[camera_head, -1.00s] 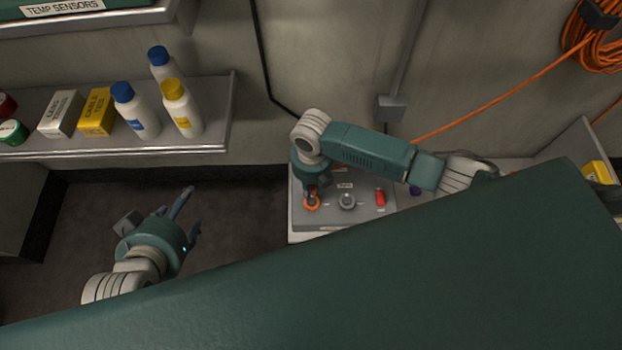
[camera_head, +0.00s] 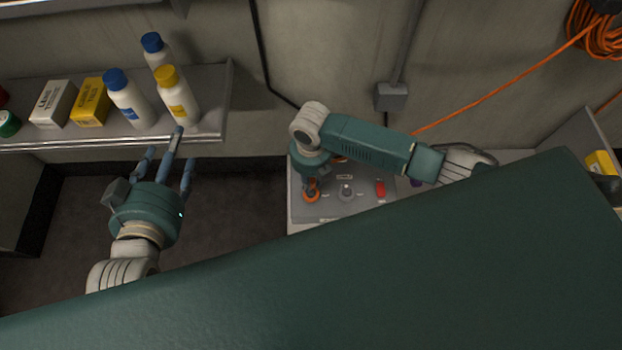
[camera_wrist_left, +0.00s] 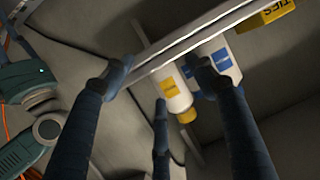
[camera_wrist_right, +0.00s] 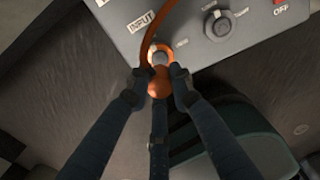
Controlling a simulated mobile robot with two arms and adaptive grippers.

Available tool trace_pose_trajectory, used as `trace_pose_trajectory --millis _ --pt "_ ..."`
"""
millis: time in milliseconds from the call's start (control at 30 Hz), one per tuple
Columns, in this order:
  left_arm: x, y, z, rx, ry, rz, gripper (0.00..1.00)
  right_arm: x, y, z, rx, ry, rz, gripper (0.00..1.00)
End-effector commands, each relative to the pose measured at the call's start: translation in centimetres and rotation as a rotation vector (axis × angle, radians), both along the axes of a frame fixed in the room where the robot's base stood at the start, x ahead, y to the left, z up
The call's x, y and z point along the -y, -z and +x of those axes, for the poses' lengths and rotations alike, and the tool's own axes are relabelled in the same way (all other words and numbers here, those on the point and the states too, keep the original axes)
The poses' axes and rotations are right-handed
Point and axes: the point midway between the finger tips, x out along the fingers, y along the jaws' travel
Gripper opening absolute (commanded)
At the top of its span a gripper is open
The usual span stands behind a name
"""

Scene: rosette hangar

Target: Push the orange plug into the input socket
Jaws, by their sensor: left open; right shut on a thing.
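The orange plug (camera_wrist_right: 158,82) is between the fingers of my right gripper (camera_wrist_right: 158,90), which is shut on it. An orange cable runs up from the plug. The input socket (camera_wrist_right: 159,54), with an orange ring, is in the panel beside the INPUT label (camera_wrist_right: 140,21). The plug is at the socket; how deep it sits I cannot tell. In the head view my right gripper (camera_head: 311,186) points down at the orange ring on the grey panel (camera_head: 340,213). My left gripper (camera_head: 168,160) is open and empty, in front of the shelf edge; its fingers show in the left wrist view (camera_wrist_left: 160,85).
A shelf (camera_head: 215,125) at the left holds white bottles (camera_head: 128,103) and small boxes (camera_head: 92,104). The panel has a grey knob (camera_head: 346,191) and a red switch (camera_head: 380,188). An orange cable coil (camera_head: 596,38) hangs at the upper right.

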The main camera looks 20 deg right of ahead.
Motion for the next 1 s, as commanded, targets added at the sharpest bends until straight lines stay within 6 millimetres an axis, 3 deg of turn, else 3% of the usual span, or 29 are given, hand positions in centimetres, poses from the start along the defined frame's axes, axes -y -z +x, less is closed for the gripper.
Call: trace_pose_trajectory --millis 500,1000 --pt "1.1 -4.7 1.7 0.213 0.014 -0.053 0.57 0.0 1.0 0.0 0.0 0.0 0.0 0.0" --pt "1.8 -9.7 2.1 0.427 0.027 -0.107 0.57 0.0 1.8 0.0 0.0 0.0 0.0 0.0"
